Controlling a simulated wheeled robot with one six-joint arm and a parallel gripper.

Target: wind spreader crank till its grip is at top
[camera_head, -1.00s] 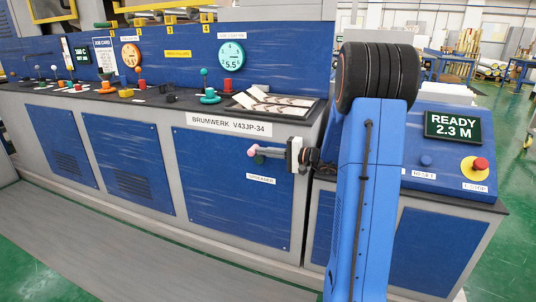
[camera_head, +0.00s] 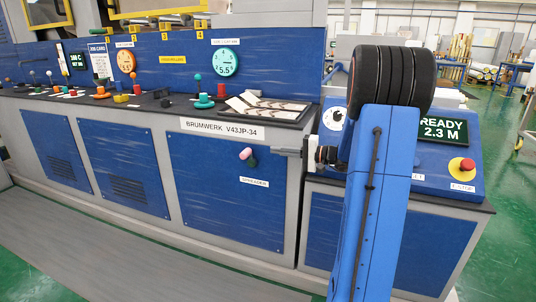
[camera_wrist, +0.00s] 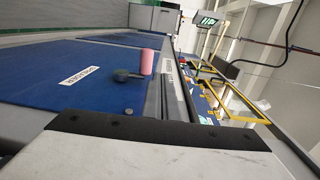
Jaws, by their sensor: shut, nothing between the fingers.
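The spreader crank (camera_head: 252,162) is on the blue front panel, above the SPREADER label (camera_head: 254,182). It has a pink grip (camera_head: 245,153) and a dark green arm. In the wrist view the pink grip (camera_wrist: 147,61) stands out from the panel, on the side of the dark hub (camera_wrist: 122,75) away from the label. The grip looks to be above the hub; its exact angle is hard to tell. My gripper (camera_head: 276,152) is shut and empty, a short gap to the right of the crank, pointing at it.
The counter above holds a tray of strips (camera_head: 262,108) and a green-based knob (camera_head: 203,102). A lower console with a READY screen (camera_head: 443,129) and red stop button (camera_head: 467,165) stands at right, partly behind my arm. The floor in front is clear.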

